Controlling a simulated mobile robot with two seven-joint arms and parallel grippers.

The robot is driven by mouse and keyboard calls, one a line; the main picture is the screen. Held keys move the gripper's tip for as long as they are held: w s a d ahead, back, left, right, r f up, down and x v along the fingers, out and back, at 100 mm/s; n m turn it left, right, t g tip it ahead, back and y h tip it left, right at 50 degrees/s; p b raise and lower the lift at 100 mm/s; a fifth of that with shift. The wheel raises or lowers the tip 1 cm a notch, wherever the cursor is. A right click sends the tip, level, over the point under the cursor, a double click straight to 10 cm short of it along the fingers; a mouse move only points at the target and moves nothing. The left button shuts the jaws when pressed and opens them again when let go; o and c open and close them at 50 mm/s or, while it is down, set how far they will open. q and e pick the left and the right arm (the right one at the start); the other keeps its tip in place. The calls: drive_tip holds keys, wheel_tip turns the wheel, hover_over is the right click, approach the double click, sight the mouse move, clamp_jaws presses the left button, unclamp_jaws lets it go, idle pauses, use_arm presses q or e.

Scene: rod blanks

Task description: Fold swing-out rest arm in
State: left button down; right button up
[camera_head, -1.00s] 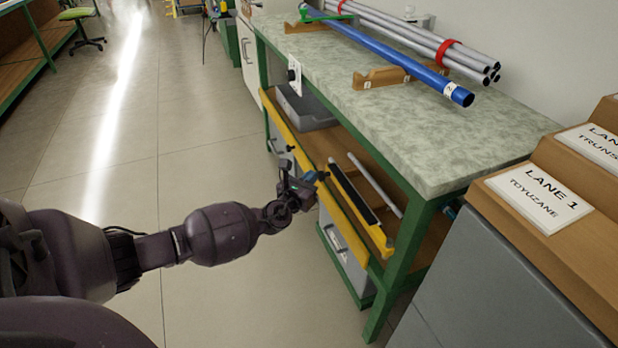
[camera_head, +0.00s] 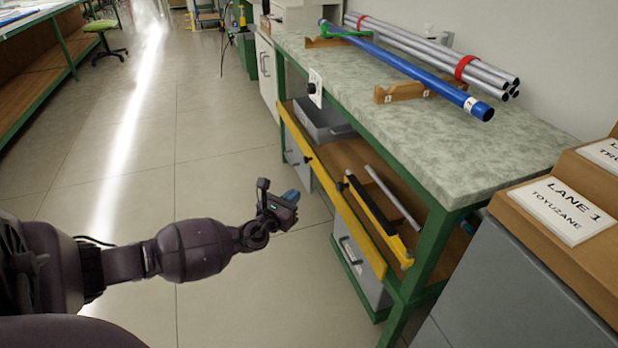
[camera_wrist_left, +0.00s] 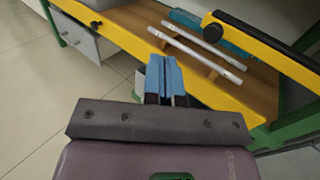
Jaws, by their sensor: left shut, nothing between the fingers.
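A yellow arm with a black pad (camera_head: 372,210) lies over the lower shelf of the bench, inside and nearly parallel to the long yellow front rail (camera_head: 335,195). It appears to be the rest arm. A black knob stands at its far end. In the left wrist view the arm (camera_wrist_left: 275,57) crosses the upper right, with its knob (camera_wrist_left: 212,32) nearest the picture's middle. My left gripper (camera_head: 297,196) is shut and empty, out over the floor to the left of the rail, apart from the arm. Its blue fingers (camera_wrist_left: 165,78) are together. My right gripper is out of view.
The green-framed bench (camera_head: 440,160) carries a blue tube (camera_head: 420,75) and a bundle of grey tubes (camera_head: 440,55). Pale rods (camera_wrist_left: 200,48) lie on the lower shelf. A grey cabinet (camera_head: 490,285) stands at right. The floor (camera_head: 130,180) left of the bench is clear.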

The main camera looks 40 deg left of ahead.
use_arm(q)
drive_tip(key=s, duration=0.1)
drive_tip(key=s+a, duration=0.1)
drive_tip(key=s, duration=0.1)
drive_tip(key=shift+a, duration=0.25)
drive_tip(key=shift+s+f, duration=0.1)
drive_tip(key=shift+f, duration=0.05)
idle(0.4)
